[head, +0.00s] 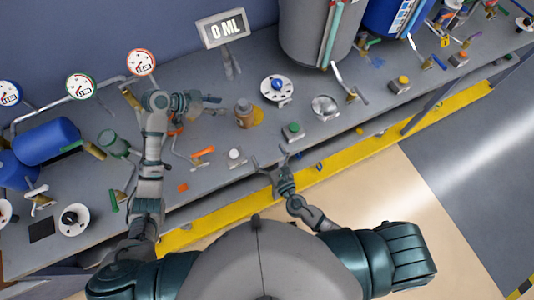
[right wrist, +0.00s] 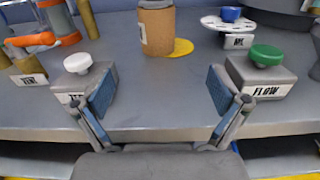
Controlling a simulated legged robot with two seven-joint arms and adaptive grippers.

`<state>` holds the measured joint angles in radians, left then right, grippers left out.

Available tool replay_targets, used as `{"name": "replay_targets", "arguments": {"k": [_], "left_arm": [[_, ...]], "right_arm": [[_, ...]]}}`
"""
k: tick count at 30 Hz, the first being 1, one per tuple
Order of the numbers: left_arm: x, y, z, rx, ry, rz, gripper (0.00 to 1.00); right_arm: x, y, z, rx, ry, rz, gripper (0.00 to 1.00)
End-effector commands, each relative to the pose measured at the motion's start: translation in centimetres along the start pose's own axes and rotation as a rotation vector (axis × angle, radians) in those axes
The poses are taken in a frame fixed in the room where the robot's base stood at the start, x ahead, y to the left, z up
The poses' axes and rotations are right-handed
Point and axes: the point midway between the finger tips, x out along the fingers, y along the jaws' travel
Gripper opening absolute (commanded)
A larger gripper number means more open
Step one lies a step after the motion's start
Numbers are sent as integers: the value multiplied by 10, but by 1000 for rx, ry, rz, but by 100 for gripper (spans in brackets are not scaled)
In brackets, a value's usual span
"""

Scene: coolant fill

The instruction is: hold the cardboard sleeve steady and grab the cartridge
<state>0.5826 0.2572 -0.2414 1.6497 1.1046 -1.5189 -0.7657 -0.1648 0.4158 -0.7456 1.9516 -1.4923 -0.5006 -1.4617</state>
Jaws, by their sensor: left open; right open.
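The cardboard sleeve (head: 243,117) stands upright on the grey bench, with the grey top of what looks like the cartridge (head: 243,103) showing above it. In the right wrist view the brown sleeve (right wrist: 157,30) is ahead of the fingers, near the top edge, with the grey cartridge top (right wrist: 156,3) cut off by the frame. My left gripper (head: 212,99) is over the bench to the left of the sleeve, apart from it. My right gripper (head: 268,163) is open and empty at the bench's front edge. Its spread fingers (right wrist: 160,92) show in the wrist view.
A box with a white knob (right wrist: 82,68) and a FLOW box with a green knob (right wrist: 266,62) flank my right fingers. A yellow round patch (right wrist: 182,47) lies beside the sleeve. An orange-handled valve (head: 203,152) is at the left. Bare bench lies between right gripper and sleeve.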

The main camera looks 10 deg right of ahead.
Motion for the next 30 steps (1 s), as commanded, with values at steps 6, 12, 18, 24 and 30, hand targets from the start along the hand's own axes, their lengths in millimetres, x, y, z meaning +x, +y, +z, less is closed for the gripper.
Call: {"name": "replay_targets", "arguments": {"k": [6, 12, 18, 24, 30], "left_arm": [[0, 0, 0, 0, 0, 0, 42], [0, 0, 0, 0, 0, 0, 42], [0, 0, 0, 0, 0, -1, 42], [0, 0, 0, 1, 0, -1, 42], [-1, 0, 0, 1, 0, -1, 42]], "right_arm": [[6, 6, -3, -12, 6, -2, 98], [46, 5, -3, -12, 6, -2, 98], [90, 5, -3, -11, 6, -2, 98], [131, 5, -4, -11, 8, -1, 98], [157, 5, -5, -11, 9, -1, 98]]}}
